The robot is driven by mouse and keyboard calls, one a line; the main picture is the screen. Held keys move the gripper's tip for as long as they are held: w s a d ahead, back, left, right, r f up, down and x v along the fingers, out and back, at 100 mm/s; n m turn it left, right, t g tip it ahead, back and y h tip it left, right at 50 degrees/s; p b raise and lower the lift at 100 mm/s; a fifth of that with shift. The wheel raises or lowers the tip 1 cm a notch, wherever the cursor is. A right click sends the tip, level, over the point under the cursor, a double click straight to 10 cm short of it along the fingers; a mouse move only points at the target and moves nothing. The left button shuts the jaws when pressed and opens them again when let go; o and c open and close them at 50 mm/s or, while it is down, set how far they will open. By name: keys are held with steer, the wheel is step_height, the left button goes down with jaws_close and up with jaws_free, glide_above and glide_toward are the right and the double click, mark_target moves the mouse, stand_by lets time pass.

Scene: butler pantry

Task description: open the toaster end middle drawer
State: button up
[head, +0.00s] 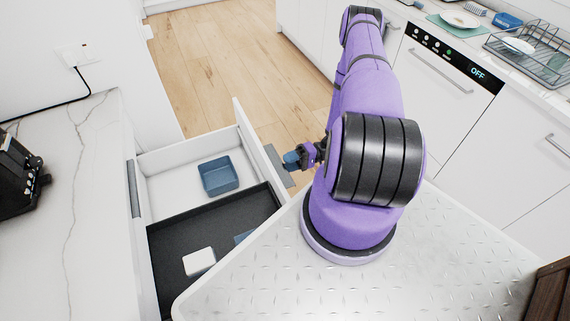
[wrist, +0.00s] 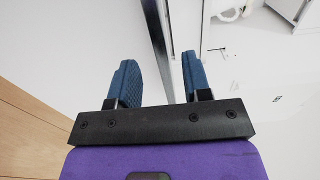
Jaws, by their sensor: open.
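A white drawer (head: 180,152) stands pulled out below the marble counter at the left in the head view; I cannot tell whether it is the middle one. Its front panel (head: 255,142) faces right, with a grey bar handle (head: 277,165) on the outer side. My gripper (head: 290,158) is at this outer face beside the handle, partly hidden by my arm. In the wrist view my gripper (wrist: 157,75) is open, its two blue fingers apart. A metal bar (wrist: 157,38) runs between and beyond them; I cannot tell whether they touch it.
The drawer holds a blue box (head: 218,175), a black tray (head: 205,235) and a white item (head: 199,262). A dark appliance (head: 20,172), perhaps the toaster, stands on the counter (head: 75,200). Opposite are a dishwasher (head: 445,85) and a dish rack (head: 530,48). Wooden floor (head: 215,60) lies clear behind.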

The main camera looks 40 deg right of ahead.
steer(key=v, duration=0.9)
steer(key=shift+r, duration=0.1)
